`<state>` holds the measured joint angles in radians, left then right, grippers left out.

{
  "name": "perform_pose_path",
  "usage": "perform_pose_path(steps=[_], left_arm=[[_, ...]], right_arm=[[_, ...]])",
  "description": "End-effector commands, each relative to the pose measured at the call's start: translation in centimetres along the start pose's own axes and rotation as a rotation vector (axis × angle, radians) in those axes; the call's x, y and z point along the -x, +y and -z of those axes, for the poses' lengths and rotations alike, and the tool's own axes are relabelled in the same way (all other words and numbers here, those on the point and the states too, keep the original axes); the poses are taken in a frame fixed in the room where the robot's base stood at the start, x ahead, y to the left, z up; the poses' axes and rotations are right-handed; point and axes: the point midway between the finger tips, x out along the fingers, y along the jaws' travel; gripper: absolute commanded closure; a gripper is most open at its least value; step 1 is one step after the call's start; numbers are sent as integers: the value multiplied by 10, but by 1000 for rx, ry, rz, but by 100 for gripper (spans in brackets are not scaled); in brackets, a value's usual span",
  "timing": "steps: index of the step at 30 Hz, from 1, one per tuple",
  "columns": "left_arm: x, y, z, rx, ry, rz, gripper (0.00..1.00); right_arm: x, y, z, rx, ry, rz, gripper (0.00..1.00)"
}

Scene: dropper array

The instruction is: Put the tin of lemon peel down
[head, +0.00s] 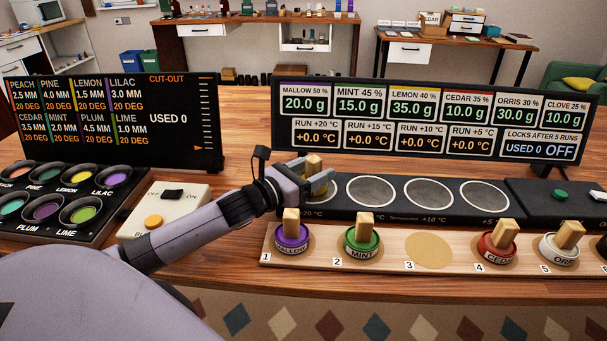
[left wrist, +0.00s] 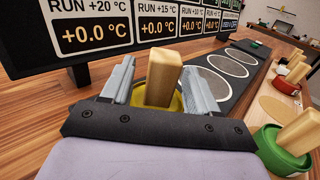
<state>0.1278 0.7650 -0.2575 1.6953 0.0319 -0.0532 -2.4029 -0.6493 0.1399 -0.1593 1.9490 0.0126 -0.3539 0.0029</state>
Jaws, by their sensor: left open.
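The tin of lemon peel (left wrist: 176,103), yellow with a wooden block handle, stands at the leftmost pad of the black warming strip, mostly hidden by my gripper. Its handle also shows in the head view (head: 314,162). My left gripper (head: 311,182) is open, with one finger on each side of the handle; gaps show beside it in the left wrist view (left wrist: 160,82). The tin looks upright. The black strip (head: 399,212) has three empty round pads to the right. My right gripper is not in view.
A wooden rack (head: 330,255) in front holds the mallow tin (head: 292,238), the mint tin (head: 363,242), the cedar tin (head: 497,247) and another; spot 3 (head: 429,250) is empty. A display (head: 430,120) stands close behind the strip. A switch box (head: 160,210) stands left.

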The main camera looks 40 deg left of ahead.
Motion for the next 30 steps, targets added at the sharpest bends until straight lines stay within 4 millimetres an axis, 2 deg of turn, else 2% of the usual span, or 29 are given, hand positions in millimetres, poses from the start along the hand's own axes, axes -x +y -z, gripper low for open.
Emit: perform_pose_path(steps=[1, 5, 30], left_arm=[[0, 0, -4, 0, -1, 0, 40], [10, 0, 0, 0, 2, 0, 40], [105, 0, -1, 1, 1, -1, 40]], right_arm=[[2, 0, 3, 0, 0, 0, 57], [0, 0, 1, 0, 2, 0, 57], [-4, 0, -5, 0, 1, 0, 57]])
